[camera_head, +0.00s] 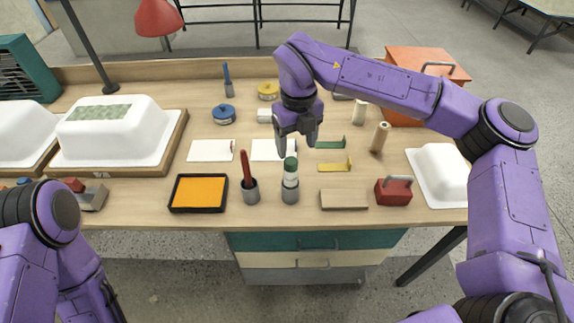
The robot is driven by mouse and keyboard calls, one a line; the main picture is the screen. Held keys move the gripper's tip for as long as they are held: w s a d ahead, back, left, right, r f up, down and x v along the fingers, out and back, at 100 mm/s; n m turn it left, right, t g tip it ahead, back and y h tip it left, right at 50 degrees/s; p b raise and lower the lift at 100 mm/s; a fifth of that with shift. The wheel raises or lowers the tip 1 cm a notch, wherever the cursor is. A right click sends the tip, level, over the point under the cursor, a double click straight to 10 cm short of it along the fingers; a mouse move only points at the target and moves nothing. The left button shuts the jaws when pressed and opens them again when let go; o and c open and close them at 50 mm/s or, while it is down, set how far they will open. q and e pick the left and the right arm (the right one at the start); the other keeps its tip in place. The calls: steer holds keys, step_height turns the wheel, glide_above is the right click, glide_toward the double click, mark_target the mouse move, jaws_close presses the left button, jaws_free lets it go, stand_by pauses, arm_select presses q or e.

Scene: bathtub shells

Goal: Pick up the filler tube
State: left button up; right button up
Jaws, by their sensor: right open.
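The filler tube (290,168), white with a green cap, stands upright in a small grey holder (290,193) near the front middle of the workbench. My right gripper (297,141) points down just above and behind the cap in the picture. Its fingers are apart and nothing shows between them. I cannot tell the exact height gap to the cap. My left arm shows at the lower left, but its gripper is outside the view.
A grey cup with a red-handled tool (248,177) stands close on the left. An orange tray (198,193) lies farther left. A beige block (344,199) and a red box (393,191) are to the right. White cards (211,151) lie behind.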

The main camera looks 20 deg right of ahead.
mark_target(291, 160)
steer(key=f, duration=0.2)
steer(key=a+f+p, duration=0.1)
steer(key=f, duration=0.2)
steer(key=f+p, duration=0.1)
steer(key=f, duration=0.2)
steer(key=shift+a, duration=0.2)
steer(key=shift+d+f, duration=0.1)
steer(key=shift+f, duration=0.2)
steer(key=c, duration=1.1)
